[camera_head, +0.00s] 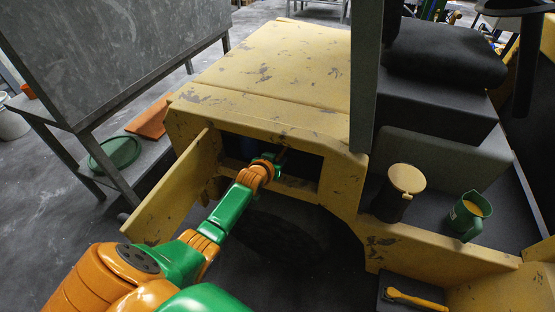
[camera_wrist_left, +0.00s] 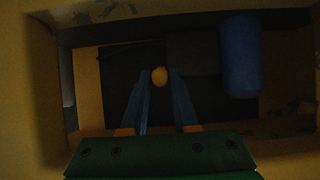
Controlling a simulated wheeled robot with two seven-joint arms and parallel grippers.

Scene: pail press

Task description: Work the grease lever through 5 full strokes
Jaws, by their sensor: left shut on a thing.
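The rest of the lever is hidden or too dark to make out. In the head view my left arm reaches into the open compartment of the yellow machine (camera_head: 265,90), and the fingertips are lost in shadow there. My right gripper is in neither view.
A blue cylinder (camera_wrist_left: 240,55) stands right of the knob inside the compartment. An open yellow door panel (camera_head: 178,190) is left of my arm. A lidded dark cup (camera_head: 392,200), a green mug (camera_head: 467,215) and a yellow-handled tool (camera_head: 415,299) are at the right.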

